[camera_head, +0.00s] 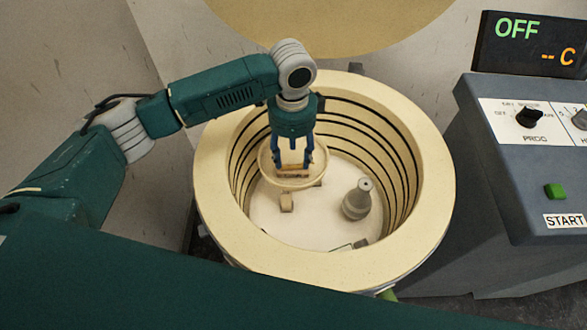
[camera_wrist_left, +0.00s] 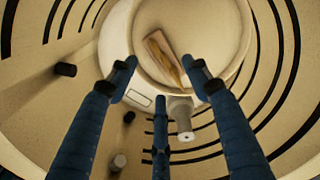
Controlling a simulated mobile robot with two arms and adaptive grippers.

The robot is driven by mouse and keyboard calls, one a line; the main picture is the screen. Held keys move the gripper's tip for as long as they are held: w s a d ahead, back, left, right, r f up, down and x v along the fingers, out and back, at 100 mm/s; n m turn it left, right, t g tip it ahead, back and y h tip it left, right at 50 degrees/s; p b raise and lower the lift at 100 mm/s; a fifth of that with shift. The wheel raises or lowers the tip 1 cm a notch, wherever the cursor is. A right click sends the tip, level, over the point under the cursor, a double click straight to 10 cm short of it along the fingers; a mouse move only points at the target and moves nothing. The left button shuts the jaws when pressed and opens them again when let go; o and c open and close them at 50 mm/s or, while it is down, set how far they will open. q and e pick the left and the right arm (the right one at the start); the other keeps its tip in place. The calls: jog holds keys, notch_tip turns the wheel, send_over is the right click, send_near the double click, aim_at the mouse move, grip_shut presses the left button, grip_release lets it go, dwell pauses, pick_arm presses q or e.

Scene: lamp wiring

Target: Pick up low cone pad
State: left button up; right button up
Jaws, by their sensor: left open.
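A small brown and tan bar, which looks like the low cone pad (camera_head: 291,177), lies on a round cream shelf (camera_head: 272,183) inside the kiln. In the left wrist view the pad (camera_wrist_left: 160,52) has a reddish-brown side and a pale yellowish pointed piece along it. My left gripper (camera_head: 294,165) points down into the kiln, with its blue fingers open just above the pad. In the left wrist view the open fingertips (camera_wrist_left: 162,78) stand on either side of the pad's near end, with no visible grip on it. My right gripper is not in view.
The cream kiln wall (camera_head: 222,205) surrounds my left gripper. A grey bottle-shaped piece (camera_head: 357,201) stands on the kiln floor at right, and a small block (camera_head: 287,202) is below the shelf. A control box (camera_head: 530,170) with an "OFF" display (camera_head: 530,42) stands at right.

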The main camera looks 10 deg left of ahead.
aim_at(293, 171)
pick_arm(q)
jog(key=shift+f, duration=3.3)
jog(key=shift+c, duration=0.5)
jog(key=c, duration=0.9)
